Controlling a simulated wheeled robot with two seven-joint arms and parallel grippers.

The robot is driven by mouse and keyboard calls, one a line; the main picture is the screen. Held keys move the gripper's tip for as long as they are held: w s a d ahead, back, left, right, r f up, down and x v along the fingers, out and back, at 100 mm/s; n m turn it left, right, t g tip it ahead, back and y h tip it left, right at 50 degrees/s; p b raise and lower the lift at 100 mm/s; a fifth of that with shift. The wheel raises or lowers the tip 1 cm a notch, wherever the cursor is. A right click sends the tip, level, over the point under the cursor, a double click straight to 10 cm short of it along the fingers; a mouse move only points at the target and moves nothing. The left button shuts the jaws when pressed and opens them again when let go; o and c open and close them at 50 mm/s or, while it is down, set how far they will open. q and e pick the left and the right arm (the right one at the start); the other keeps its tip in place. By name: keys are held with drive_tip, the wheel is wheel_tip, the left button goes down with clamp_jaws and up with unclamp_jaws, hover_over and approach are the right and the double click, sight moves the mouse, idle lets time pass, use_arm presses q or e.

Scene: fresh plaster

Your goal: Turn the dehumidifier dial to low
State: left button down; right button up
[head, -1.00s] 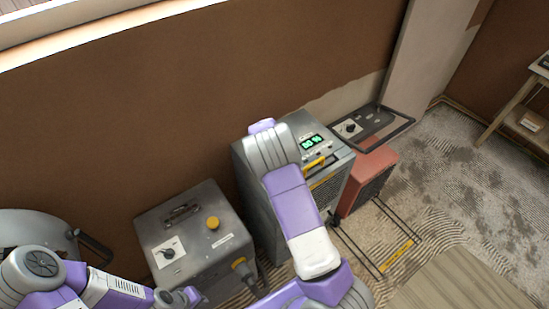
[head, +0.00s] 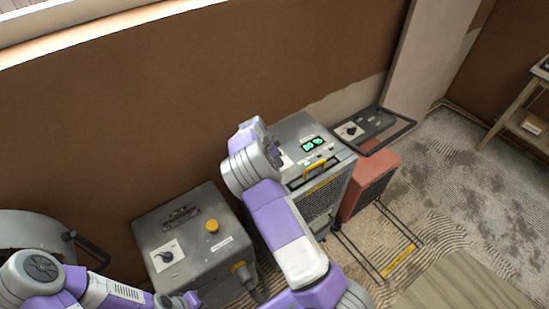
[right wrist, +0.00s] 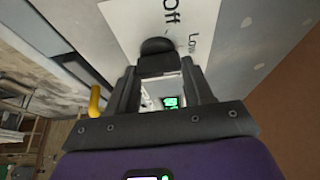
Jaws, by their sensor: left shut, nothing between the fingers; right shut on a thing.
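The dehumidifier (head: 340,180) is a grey box with a lit green display (head: 313,144) and a yellow handle on top. Its black dial (right wrist: 157,46) shows in the right wrist view on a white plate, near the printed words "Off" and "Low". My right gripper (right wrist: 160,75) is shut on the dial. I cannot tell where the dial's pointer stands. In the head view my right wrist hides the dial and the right fingers. My left gripper (head: 187,299) is shut and empty at the bottom edge, in front of the grey box at left.
A grey metal box (head: 190,240) with its own small knob and a yellow button stands left of the dehumidifier. A red unit (head: 372,180) and a black-framed panel with a knob (head: 352,131) are to the right. A wooden table stands far right.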

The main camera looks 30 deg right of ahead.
idle(0.4)
drive_tip(key=o, duration=1)
drive_tip(key=shift+o, duration=0.2)
drive_tip(key=v, duration=0.7)
drive_tip(key=shift+r, duration=0.3)
drive_tip(key=shift+a, duration=0.1)
